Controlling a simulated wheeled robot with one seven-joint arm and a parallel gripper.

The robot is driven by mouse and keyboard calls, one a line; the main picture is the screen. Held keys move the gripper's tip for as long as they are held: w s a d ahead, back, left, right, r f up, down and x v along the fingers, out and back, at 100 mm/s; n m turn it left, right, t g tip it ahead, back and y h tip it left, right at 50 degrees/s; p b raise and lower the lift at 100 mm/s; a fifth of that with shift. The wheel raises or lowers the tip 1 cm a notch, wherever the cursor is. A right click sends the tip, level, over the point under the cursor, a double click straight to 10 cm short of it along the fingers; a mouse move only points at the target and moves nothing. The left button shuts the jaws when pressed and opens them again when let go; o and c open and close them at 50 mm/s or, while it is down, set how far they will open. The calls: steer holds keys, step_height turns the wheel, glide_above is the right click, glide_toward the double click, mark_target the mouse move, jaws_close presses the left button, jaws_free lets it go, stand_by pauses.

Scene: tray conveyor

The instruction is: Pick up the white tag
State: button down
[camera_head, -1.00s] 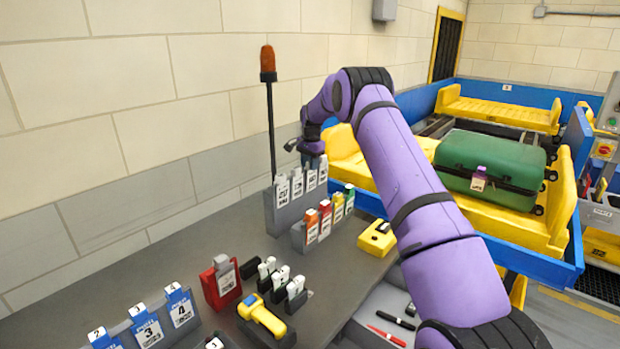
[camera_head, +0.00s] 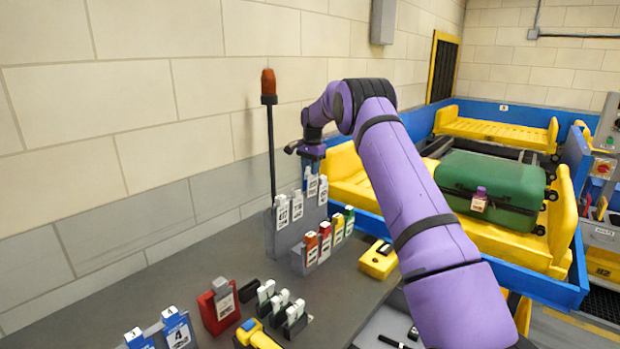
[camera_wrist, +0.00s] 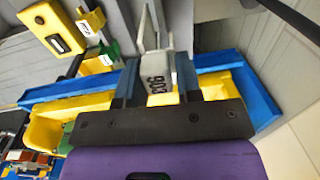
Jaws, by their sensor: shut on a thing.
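A white tag (camera_wrist: 160,66) with dark printed digits stands between the two fingers of my gripper (camera_wrist: 159,84) in the wrist view. The gripper is shut on it. In the head view my gripper (camera_head: 311,160) is above the grey rack (camera_head: 290,240) at the back of the table. The held tag (camera_head: 311,186) sits higher than the white tags (camera_head: 283,213) at its left in the rack. Whether its lower end is clear of the rack cannot be told.
A lower rack of red, orange, yellow and green tags (camera_head: 324,243) stands in front. A beacon pole (camera_head: 271,150) rises close left of my gripper. A yellow device (camera_head: 378,260) lies at right. A green suitcase (camera_head: 495,187) lies on a yellow tray.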

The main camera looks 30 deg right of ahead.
steer(key=s+d, duration=0.4)
steer(key=s, duration=0.9)
steer(key=shift+d+r, duration=0.15)
steer(key=shift+d, duration=0.25)
steer(key=shift+s, duration=0.1)
steer(key=shift+r, duration=0.15)
step_height(320, 180, up, 6)
stand_by(0.6)
steer(key=shift+r, duration=0.1)
stand_by(0.5)
